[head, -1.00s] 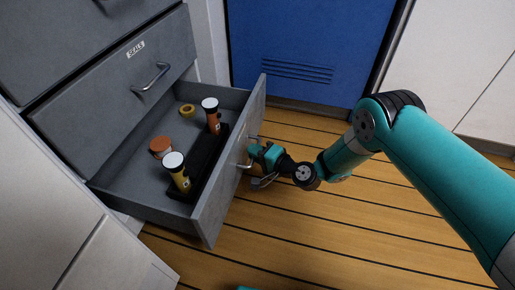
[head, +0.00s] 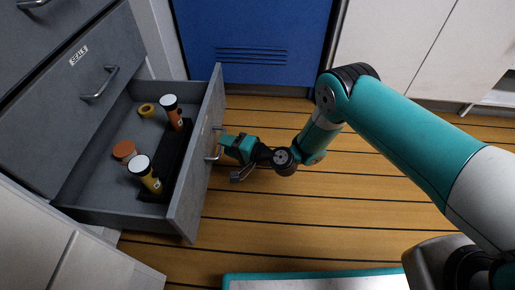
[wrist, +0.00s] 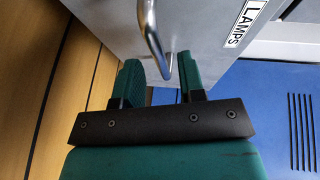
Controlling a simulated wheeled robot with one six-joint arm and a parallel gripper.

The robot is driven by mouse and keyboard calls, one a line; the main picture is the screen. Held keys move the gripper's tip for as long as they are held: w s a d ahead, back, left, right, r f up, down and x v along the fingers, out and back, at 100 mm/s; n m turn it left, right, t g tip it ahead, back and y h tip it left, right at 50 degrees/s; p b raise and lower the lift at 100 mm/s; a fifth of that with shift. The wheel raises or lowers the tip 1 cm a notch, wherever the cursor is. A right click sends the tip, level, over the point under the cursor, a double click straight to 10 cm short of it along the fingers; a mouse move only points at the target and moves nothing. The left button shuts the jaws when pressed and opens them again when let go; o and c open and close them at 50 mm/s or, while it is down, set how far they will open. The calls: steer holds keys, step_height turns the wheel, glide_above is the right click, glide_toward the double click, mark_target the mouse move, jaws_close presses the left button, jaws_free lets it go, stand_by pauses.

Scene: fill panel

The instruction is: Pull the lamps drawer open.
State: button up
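The lamps drawer (head: 196,160) is pulled well out of the grey cabinet. Its front carries a LAMPS label (wrist: 243,22) in the wrist view. Its metal bar handle (wrist: 153,38) is on the outer face and also shows in the head view (head: 214,156). My gripper (wrist: 162,72) is open, its two teal fingers apart with the handle's lower end showing in the gap between them. Clear space shows beside the bar, and I cannot tell whether either finger touches it. In the head view my gripper (head: 224,142) is right at the drawer front.
Inside the drawer are a yellow lamp (head: 148,176), an orange lamp (head: 173,114), an orange-topped jar (head: 125,151), a yellow ring (head: 147,110) and a black holder. The closed SEALS drawer (head: 60,115) is above. A blue door (head: 250,35) stands behind. The wooden floor (head: 300,215) is clear.

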steer(key=p+v, duration=1.4)
steer(key=p, duration=0.1)
steer(key=shift+d+r, duration=0.2)
steer(key=shift+d, duration=0.05)
steer(key=shift+s, duration=0.1)
